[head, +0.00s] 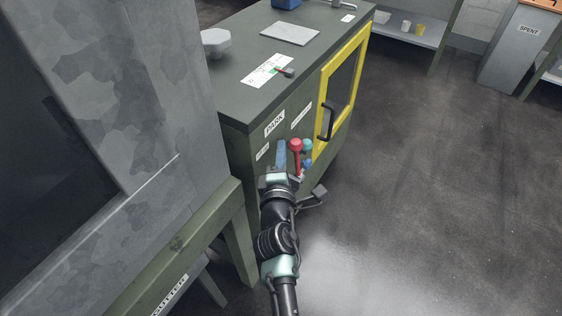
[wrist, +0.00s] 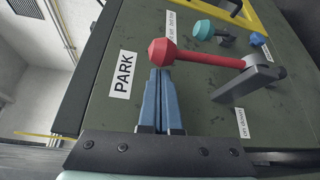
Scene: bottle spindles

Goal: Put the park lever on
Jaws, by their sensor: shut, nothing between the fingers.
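The park lever is red with a faceted knob (head: 296,145), on the front of the dark green cabinet. Its knob points up towards the PARK label (head: 275,123). In the wrist view the lever (wrist: 210,59) runs from a grey pivot bracket (wrist: 250,82) at right to the knob at left, near the PARK label (wrist: 123,74). A small label (wrist: 243,123) by the bracket seems to read "on (down)". My gripper (head: 281,146) has its blue fingers together and empty. In the wrist view its fingertips (wrist: 160,72) are just below the knob; I cannot tell whether they touch.
A teal-knobbed lever (wrist: 203,29) and a blue knob (wrist: 260,38) sit beside the park lever. The cabinet's yellow-framed door (head: 345,80) is to the right. A grey patterned machine (head: 130,80) stands close at left. The floor at right is clear.

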